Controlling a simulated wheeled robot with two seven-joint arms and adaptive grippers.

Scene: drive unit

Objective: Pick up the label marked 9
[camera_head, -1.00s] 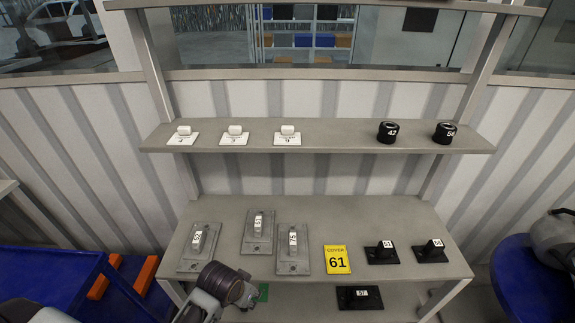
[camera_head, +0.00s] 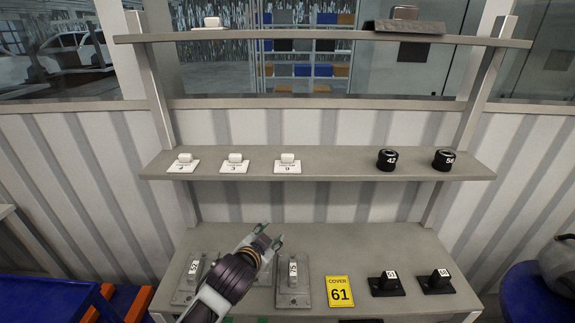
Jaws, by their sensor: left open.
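The label marked 9 (camera_head: 287,168) is a white card with a white block on it. It lies on the middle shelf (camera_head: 335,163), right of the labels marked 3 (camera_head: 235,162) and another white label (camera_head: 183,163). My left gripper (camera_head: 268,238) is open and empty, with its fingers apart. It is in front of and below the middle shelf, over the lower table, and apart from the label. It hides part of a grey plate on the table. My right gripper is not in view.
Black knobs marked 42 (camera_head: 387,160) and 56 (camera_head: 444,160) stand at the shelf's right. The lower table holds grey plates with handles (camera_head: 293,280), a yellow cover 61 (camera_head: 340,291) and black blocks (camera_head: 386,284). A top shelf (camera_head: 320,36) runs above; the middle shelf's centre right is clear.

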